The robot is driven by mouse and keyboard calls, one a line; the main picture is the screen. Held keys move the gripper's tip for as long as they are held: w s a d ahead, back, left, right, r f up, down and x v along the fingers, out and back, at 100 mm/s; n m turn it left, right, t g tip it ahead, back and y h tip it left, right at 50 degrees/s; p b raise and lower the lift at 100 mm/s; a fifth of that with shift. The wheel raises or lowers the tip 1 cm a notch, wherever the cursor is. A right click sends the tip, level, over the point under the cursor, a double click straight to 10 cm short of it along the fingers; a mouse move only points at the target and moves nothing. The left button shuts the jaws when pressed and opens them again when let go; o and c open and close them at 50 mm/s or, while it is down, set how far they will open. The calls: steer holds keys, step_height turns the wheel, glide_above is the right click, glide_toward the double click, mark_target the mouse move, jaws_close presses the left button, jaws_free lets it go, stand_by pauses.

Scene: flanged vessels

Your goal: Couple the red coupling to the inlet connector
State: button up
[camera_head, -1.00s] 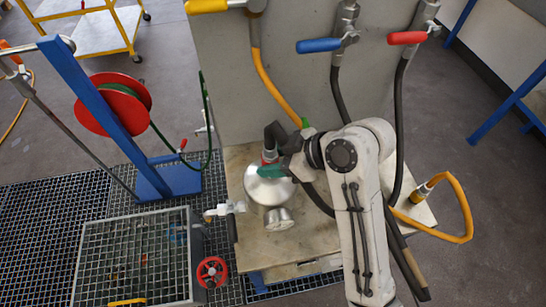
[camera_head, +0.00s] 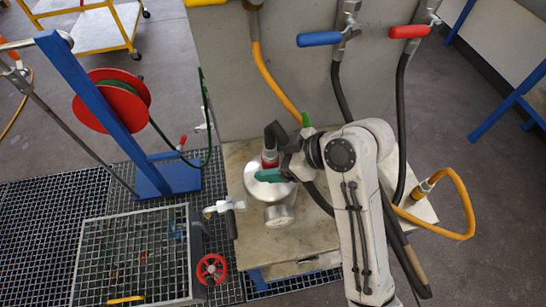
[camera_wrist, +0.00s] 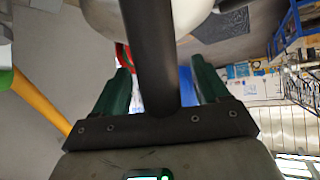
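The red coupling (camera_head: 270,160) sits at the end of a dark hose (camera_head: 275,131), above the top of a shiny steel vessel (camera_head: 262,191). My gripper (camera_head: 268,175), with green fingers, is around the coupling at the vessel's top and appears shut on it. In the wrist view, the green fingers of my gripper (camera_wrist: 162,80) stand either side of the dark hose (camera_wrist: 150,50); a bit of the red coupling (camera_wrist: 122,57) shows by the left finger. The inlet connector cannot be made out; fingers and coupling cover that spot, so contact cannot be told.
A flanged stub (camera_head: 278,215) points forward from the vessel. A grey panel with a blue lever (camera_head: 318,39) and a red lever (camera_head: 408,31) rises behind. A yellow hose (camera_head: 466,205) loops right.

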steer(key=b+v, duration=0.1)
steer(key=v, duration=0.9)
steer(key=shift+d+r, duration=0.25)
steer(key=shift+r, duration=0.05)
steer(key=shift+s, duration=0.1)
steer(key=s+d+f+m+h, duration=0.1)
steer(key=s+d+f+m, duration=0.15)
steer(key=f, duration=0.25)
steer(key=s+d+f+m+h, duration=0.1)
steer(key=s+d+f+m, duration=0.15)
steer(key=f, duration=0.25)
steer(key=s+d+f+m+h, duration=0.4)
steer(key=s+d+f+m, duration=0.1)
steer(key=s+d, duration=0.3)
steer(key=s+d+f+m+g+h, duration=0.1)
steer(key=s+d+f+m+h, duration=0.3)
steer(key=s+d+f, duration=0.3)
steer(key=s+d+m, duration=0.1)
steer(key=s+d, duration=0.1)
steer(key=s, duration=0.2)
steer(key=shift+f+m, duration=0.4)
steer(key=shift+s, duration=0.15)
